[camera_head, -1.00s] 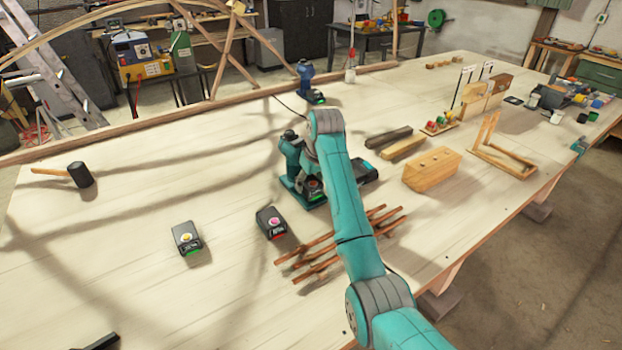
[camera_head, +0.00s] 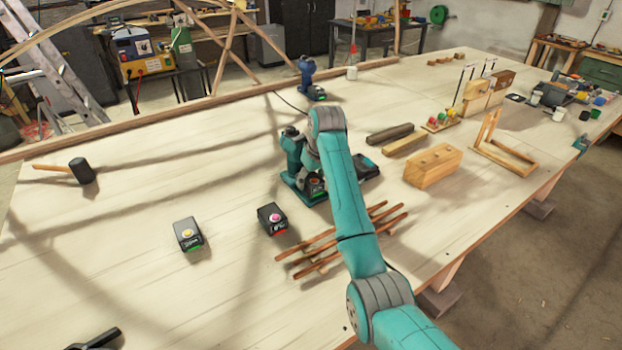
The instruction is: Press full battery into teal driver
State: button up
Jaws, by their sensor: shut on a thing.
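The teal driver (camera_head: 292,146) stands in a teal cradle (camera_head: 292,188) near the middle of the bench. My gripper (camera_head: 311,174) is low beside the driver, mostly hidden behind my teal arm. It is shut on a black battery (camera_head: 317,187) with an orange mark, at the foot of the driver. I cannot tell whether that battery is seated or only touching. A black battery with a yellow mark and a green light (camera_head: 187,234) lies to the left. Another with a pink mark and a red light (camera_head: 272,218) lies nearer the arm.
A bundle of brown laths (camera_head: 320,255) lies in front of the driver, beside my arm. A dark charger-like block (camera_head: 366,166) and wooden blocks (camera_head: 433,166) are to the right. A blue driver (camera_head: 307,78) stands behind. A mallet (camera_head: 81,171) lies left; the left bench is mostly clear.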

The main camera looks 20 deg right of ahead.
jog(key=shift+f, duration=0.95)
dwell(1.0)
jog(key=o, duration=1.5)
jog(key=shift+r, duration=3.5)
jog(key=shift+s, duration=0.1)
